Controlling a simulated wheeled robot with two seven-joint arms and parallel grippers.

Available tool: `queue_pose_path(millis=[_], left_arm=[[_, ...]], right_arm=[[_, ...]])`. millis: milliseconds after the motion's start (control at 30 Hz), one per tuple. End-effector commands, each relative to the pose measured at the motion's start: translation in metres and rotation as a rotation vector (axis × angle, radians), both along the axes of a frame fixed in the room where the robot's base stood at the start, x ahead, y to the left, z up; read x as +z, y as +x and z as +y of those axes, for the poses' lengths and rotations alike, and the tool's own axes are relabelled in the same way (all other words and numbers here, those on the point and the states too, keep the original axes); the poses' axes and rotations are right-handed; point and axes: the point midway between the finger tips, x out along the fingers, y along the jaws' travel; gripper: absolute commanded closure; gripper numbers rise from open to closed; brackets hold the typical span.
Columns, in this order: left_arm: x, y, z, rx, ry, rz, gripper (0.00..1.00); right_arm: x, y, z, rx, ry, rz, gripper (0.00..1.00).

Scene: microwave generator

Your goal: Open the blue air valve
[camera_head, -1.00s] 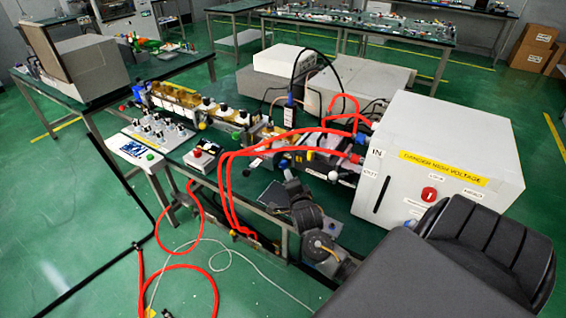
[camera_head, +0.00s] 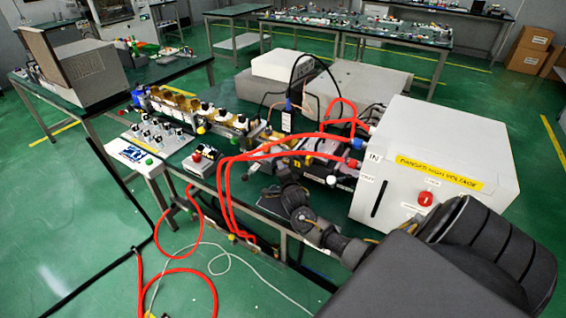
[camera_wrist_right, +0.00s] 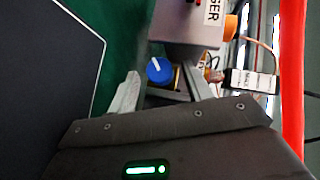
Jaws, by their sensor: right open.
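The blue air valve shows in the right wrist view as a round blue knob (camera_wrist_right: 158,70) with a white pointer line, on a small brass-coloured body. My right gripper (camera_wrist_right: 162,92) is open, with one pale finger left of the knob and the other to its right. The knob lies between and slightly beyond the fingers; I cannot tell whether they touch it. In the head view my right arm reaches to the front edge of the bench, and I cannot make out the valve there. My left gripper is not in view.
A grey box with an orange part (camera_wrist_right: 188,22) sits just beyond the knob. A labelled black block (camera_wrist_right: 250,82) and a red hose (camera_wrist_right: 291,75) are to its right. In the head view, red hoses arch over the bench beside the white high-voltage cabinet (camera_head: 455,145).

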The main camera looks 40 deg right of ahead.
Motion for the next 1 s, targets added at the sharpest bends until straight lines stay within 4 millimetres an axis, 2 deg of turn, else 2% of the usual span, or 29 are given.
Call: queue_pose_path(millis=[67,400,433,567,800,1000], left_arm=[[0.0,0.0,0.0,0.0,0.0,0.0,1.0],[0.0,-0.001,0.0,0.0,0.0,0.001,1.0],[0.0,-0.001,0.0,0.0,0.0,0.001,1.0],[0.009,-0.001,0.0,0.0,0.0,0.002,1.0],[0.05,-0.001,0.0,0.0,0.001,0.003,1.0],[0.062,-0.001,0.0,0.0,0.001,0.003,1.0]], right_arm=[[0.0,0.0,0.0,0.0,0.0,0.0,0.5],[0.0,0.0,0.0,0.0,0.0,0.0,0.93],[0.0,0.0,0.0,0.0,0.0,0.0,0.95],[0.005,0.0,0.0,-0.002,-0.008,0.026,0.95],[0.012,0.002,0.001,-0.005,-0.065,0.23,0.95],[0.008,0.003,0.001,-0.002,-0.103,0.348,0.95]])
